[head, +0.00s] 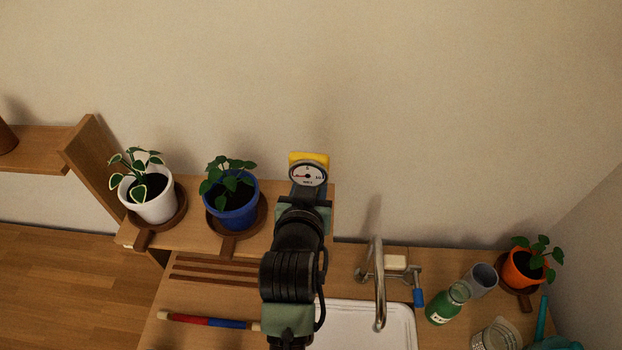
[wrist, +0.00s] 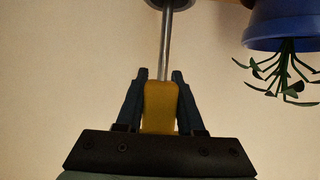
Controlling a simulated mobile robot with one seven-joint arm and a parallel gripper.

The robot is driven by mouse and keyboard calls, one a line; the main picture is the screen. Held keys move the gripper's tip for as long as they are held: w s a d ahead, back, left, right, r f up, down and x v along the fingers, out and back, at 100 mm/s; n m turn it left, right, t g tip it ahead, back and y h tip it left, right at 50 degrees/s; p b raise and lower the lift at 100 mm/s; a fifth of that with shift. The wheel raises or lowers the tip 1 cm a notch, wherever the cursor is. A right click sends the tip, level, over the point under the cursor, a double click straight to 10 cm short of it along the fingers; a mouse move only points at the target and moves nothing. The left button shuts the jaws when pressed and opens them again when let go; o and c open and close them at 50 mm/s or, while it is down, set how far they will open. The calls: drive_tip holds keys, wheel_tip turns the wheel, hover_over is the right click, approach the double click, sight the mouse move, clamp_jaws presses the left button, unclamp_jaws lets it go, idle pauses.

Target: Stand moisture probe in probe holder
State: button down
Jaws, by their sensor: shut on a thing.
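The moisture probe (head: 308,173) has a yellow head with a round white dial. My gripper (head: 306,193) is shut on this head above the right end of the wooden shelf. In the wrist view, which looks upside down, the yellow head (wrist: 160,112) sits between the two dark fingers. The probe's thin metal rod (wrist: 166,45) runs straight away from the fingers, so it points down. It meets a dark round piece (wrist: 170,4) at the picture edge, perhaps the probe holder. I cannot tell whether the tip is inside it. My arm hides that spot in the head view.
A blue pot (head: 235,213) and a white pot (head: 152,205) with plants stand on brown saucers left of my gripper. The blue pot (wrist: 285,28) is close in the wrist view. A tap (head: 378,280), green bottle (head: 447,304) and orange pot (head: 522,268) are right.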

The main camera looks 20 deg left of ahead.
drive_tip(key=shift+f+b, duration=1.3)
drive_tip(key=shift+f, duration=0.65)
drive_tip(key=shift+c, duration=2.2)
unclamp_jaws()
drive_tip(key=shift+s, duration=0.1)
drive_tip(key=b+v, duration=0.3)
drive_tip(key=v, duration=0.9)
drive_tip(key=shift+s+r, duration=0.2)
drive_tip(key=shift+s, duration=0.15)
